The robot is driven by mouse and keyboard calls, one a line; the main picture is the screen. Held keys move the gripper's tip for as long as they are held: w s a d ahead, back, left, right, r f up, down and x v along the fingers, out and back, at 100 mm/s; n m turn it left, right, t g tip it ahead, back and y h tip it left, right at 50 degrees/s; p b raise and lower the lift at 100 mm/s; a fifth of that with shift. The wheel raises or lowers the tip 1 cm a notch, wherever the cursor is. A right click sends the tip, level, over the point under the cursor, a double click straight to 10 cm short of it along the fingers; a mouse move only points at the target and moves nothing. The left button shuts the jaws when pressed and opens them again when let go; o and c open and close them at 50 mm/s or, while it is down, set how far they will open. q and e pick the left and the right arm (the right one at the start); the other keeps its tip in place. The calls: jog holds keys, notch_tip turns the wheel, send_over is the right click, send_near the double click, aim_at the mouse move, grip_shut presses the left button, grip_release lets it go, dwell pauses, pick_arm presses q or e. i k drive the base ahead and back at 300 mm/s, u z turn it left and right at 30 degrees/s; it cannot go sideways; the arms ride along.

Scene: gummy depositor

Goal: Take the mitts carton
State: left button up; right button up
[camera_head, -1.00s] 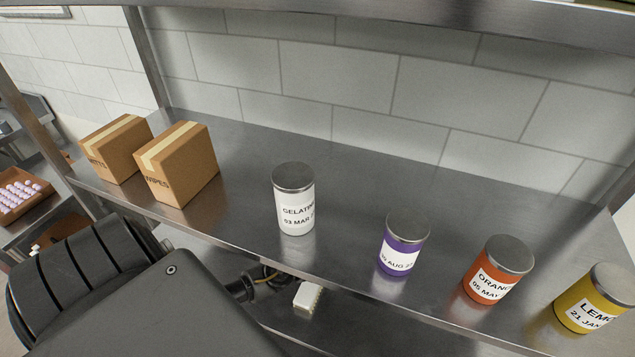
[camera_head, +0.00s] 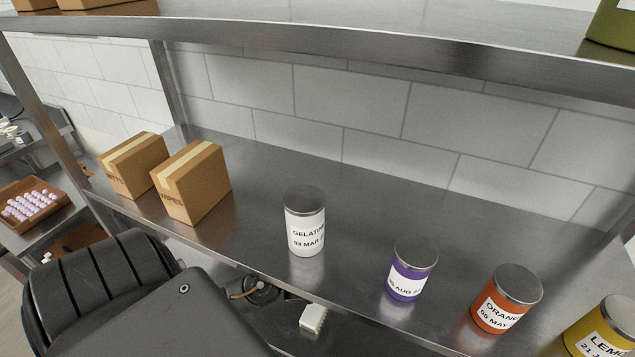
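The mitts carton (camera_head: 133,166) is a brown cardboard box with a pale tape strip on top, standing at the left end of the steel shelf (camera_head: 262,180). Its printed label is partly legible on the front face. A similar wipes carton (camera_head: 196,184) stands close to its right and covers part of its side. One of my dark arm links fills the lower left of the view, in front of and below the shelf. Neither gripper is in view.
To the right on the shelf stand a white gelatin jar (camera_head: 305,222), a purple jar (camera_head: 410,270), an orange jar (camera_head: 505,300) and a yellow jar (camera_head: 604,332). An upper shelf (camera_head: 330,42) runs overhead. A tray of pink pieces (camera_head: 32,203) sits at far left.

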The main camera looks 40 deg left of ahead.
aim_at(127, 165)
jog(key=u, duration=2.5)
